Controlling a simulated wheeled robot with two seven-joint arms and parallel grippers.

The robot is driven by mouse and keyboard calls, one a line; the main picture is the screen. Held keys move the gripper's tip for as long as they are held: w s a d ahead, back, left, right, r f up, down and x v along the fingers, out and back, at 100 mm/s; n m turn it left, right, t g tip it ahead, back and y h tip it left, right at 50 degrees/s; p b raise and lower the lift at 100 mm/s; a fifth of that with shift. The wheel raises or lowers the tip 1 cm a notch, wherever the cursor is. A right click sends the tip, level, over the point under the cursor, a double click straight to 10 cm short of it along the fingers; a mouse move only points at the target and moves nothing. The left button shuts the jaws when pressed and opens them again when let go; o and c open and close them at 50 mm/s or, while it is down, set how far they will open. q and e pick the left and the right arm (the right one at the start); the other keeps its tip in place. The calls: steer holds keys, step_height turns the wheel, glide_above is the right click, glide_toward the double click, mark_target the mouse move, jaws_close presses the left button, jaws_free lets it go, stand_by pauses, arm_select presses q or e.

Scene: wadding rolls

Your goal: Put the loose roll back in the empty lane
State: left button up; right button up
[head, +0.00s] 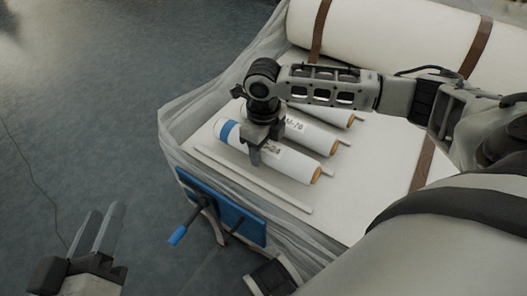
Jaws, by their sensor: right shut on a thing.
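The front white roll (285,164) has a blue band at its left end, a brown core at its right end and dark lettering, partly covered. My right gripper (255,157) reaches over it from above and is shut on it near the middle. The roll lies lengthwise between thin white divider strips, behind the front strip (255,181). I cannot tell whether it rests on the white board or is just above it. A second roll (315,136) and a third roll (335,114) lie behind it, partly hidden by my arm. My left gripper (106,208) is open and empty at lower left.
A large white roll (385,30) with brown straps lies at the back. Clear wrapping (178,112) hangs round the left edge of the white board. A blue panel with a blue-handled lever (180,234) sticks out at the front. The grey floor at left is free, except for a thin cable.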

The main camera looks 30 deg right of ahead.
steer(key=shift+f, duration=0.35)
steer(key=shift+r, duration=0.15)
steer(key=shift+f, duration=0.65)
steer(key=o, duration=1.4)
steer(key=shift+c, duration=0.2)
